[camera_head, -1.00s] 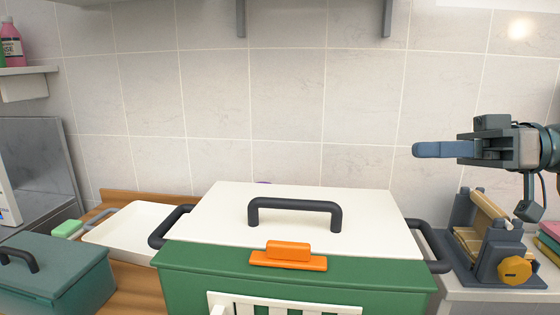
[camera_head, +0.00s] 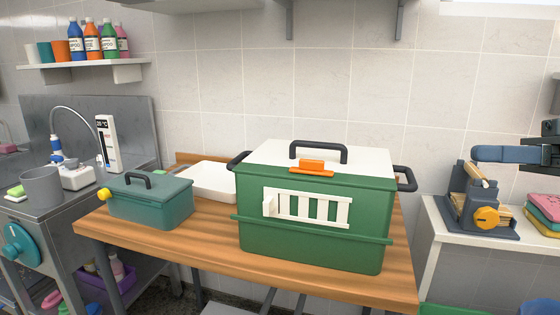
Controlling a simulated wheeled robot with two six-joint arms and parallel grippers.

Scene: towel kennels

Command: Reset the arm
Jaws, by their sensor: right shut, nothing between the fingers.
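My right gripper (camera_head: 480,153) comes in from the right edge, its blue fingers shut together and empty. It is in the air, above and in front of the grey roller device with an orange knob, with nothing touching its tips. Much of the right arm is cut off by the picture's edge. My left gripper is not in view.
A green kennel (camera_head: 310,235) with a white lid and black handles stands on the wooden table (camera_head: 370,292). A teal box (camera_head: 150,200) and white tray (camera_head: 212,180) are left of it. The roller device (camera_head: 485,210) and folded towels (camera_head: 545,205) sit on the right counter.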

